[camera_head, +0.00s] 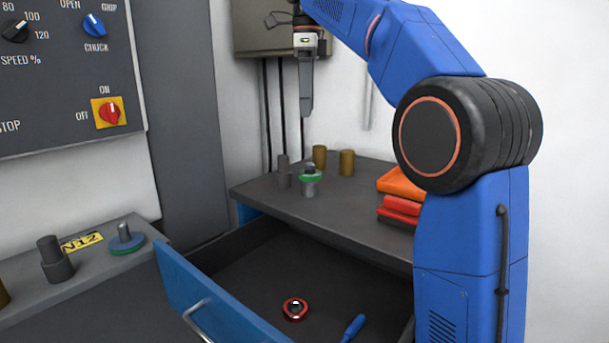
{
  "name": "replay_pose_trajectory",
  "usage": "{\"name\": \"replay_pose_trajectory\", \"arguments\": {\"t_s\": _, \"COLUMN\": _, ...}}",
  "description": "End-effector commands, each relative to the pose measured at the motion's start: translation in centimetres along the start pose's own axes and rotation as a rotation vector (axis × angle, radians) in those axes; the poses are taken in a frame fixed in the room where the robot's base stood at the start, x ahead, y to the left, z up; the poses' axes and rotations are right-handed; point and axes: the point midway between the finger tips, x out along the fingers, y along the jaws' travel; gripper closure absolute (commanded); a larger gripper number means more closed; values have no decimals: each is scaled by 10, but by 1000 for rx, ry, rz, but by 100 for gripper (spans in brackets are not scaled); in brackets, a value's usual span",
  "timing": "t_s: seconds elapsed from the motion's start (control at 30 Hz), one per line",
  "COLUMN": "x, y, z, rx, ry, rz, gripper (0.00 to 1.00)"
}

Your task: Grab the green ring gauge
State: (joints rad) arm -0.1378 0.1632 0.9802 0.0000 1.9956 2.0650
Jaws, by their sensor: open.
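A green ring (311,176) sits around the upper part of a grey stepped peg on the dark cabinet top (345,203). The peg's top shows above the ring. My gripper (306,113) points straight down, above the cabinet top and higher than the green ring in the picture. It is seen edge-on, with nothing visible between its fingers, and it is open. A red ring (295,310) lies flat in the open drawer. A blue disc (125,246) with a green lower edge and an upright grey pin rests on the left ledge.
Brass cylinders (347,162) and grey pegs (284,171) stand near the green ring. The blue-fronted drawer (205,293) is open and also holds a blue-handled tool (354,326). A control panel (65,70) is at left.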

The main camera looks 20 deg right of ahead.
Motion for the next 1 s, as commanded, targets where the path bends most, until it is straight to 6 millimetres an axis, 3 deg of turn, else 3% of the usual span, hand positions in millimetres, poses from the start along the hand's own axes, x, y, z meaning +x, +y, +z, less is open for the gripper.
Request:
{"name": "replay_pose_trajectory", "arguments": {"t_s": 0.6, "x": 99, "y": 1, "z": -2, "rx": -2, "ry": 2, "rz": 4, "gripper": 32}}
{"name": "replay_pose_trajectory", "arguments": {"t_s": 1.0, "x": 130, "y": 0, "z": -5, "rx": -1, "ry": 2, "rz": 4, "gripper": 32}}
